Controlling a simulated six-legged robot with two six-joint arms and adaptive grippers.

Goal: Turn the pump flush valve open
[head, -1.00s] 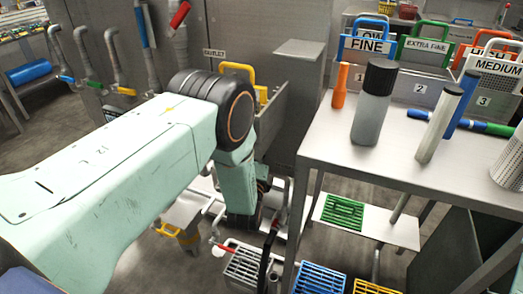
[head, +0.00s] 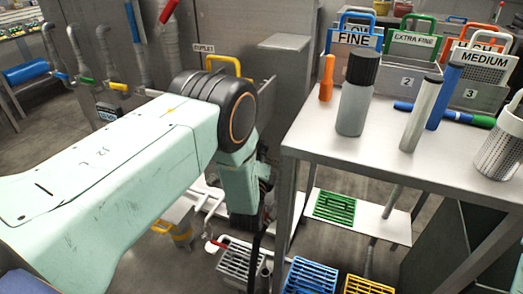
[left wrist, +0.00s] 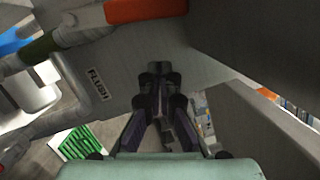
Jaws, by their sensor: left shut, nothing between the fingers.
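In the left wrist view, a FLUSH label (left wrist: 97,84) is on a grey plate, with an orange-red bar (left wrist: 145,10) above it, cut by the top edge. I cannot tell for sure that this bar is the flush valve's handle. My left gripper (left wrist: 158,72) points at the grey surface right of the label; its dark fingers are together and empty, apart from the bar. In the head view, my left arm hangs down beside the steel table and its dark gripper (head: 263,222) is partly hidden. A small red lever (head: 215,243) is on white pipework left of it. My right gripper is out of view.
The steel table (head: 310,145) stands close on the right with bottles and labelled baskets. Below are a green grate (head: 334,207), a blue crate (head: 310,277) and a yellow crate (head: 368,288). Pipes with coloured handles line the left wall.

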